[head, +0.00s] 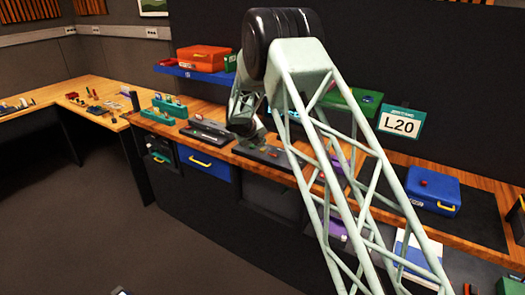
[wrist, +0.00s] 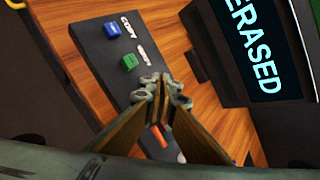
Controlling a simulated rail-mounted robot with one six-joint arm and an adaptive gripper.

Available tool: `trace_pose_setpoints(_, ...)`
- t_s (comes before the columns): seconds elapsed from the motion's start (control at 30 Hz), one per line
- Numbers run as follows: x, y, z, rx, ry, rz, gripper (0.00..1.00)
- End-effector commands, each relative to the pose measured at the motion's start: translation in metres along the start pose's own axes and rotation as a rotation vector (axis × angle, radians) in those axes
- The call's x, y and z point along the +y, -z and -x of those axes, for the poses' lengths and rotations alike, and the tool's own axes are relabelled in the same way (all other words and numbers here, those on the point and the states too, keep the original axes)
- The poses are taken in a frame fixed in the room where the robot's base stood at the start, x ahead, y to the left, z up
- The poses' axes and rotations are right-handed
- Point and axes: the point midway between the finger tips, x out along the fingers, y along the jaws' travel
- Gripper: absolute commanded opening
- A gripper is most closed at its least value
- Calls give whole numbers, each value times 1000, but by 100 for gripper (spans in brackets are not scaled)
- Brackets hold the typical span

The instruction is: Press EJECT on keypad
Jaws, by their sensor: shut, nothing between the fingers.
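The keypad (wrist: 97,45) is a dark slanted bar on the wooden bench in the wrist view. It has a blue button (wrist: 112,29) beside the label COPY and a green button (wrist: 129,62) beside a label too small to read surely. An orange-red piece (wrist: 156,138) shows partly between my fingers, perhaps another button. No label that I can read says EJECT; part of the keypad is hidden by my gripper. My gripper (wrist: 163,92) is shut and empty, its tips over the keypad just past the green button. In the head view my gripper (head: 243,128) is low over the bench, partly hidden.
A screen (wrist: 258,50) reading ERASED stands beside the keypad. In the head view, other dark panels (head: 205,133) lie along the bench. A blue box (head: 433,192) sits at the right, and a shelf holds an orange case (head: 203,57).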

Motion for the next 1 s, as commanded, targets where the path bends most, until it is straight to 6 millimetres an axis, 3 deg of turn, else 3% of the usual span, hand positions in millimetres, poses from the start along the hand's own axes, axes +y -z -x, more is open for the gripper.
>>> trace_pose_setpoints(1.0,5,5,-7,0,0,0,0)
